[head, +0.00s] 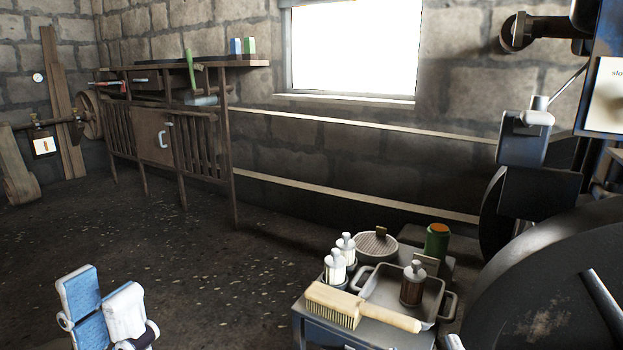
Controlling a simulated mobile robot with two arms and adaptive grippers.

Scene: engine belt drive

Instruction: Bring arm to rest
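My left gripper (108,310), with the blue and white parts of its arm, shows at the bottom left edge of the head view. It is over the dark floor, well left of the small cart and touching nothing that I can see. Its fingers do not show clearly enough to tell whether it is open or shut. I see nothing held in it.
A small cart (318,328) stands at bottom centre, with a brush (335,303), white bottles (335,266), a metal tray (390,290) and a green can (436,241). A large dark wheel (545,290) fills the right. A wooden workbench (150,135) stands at the back left. The middle floor is clear.

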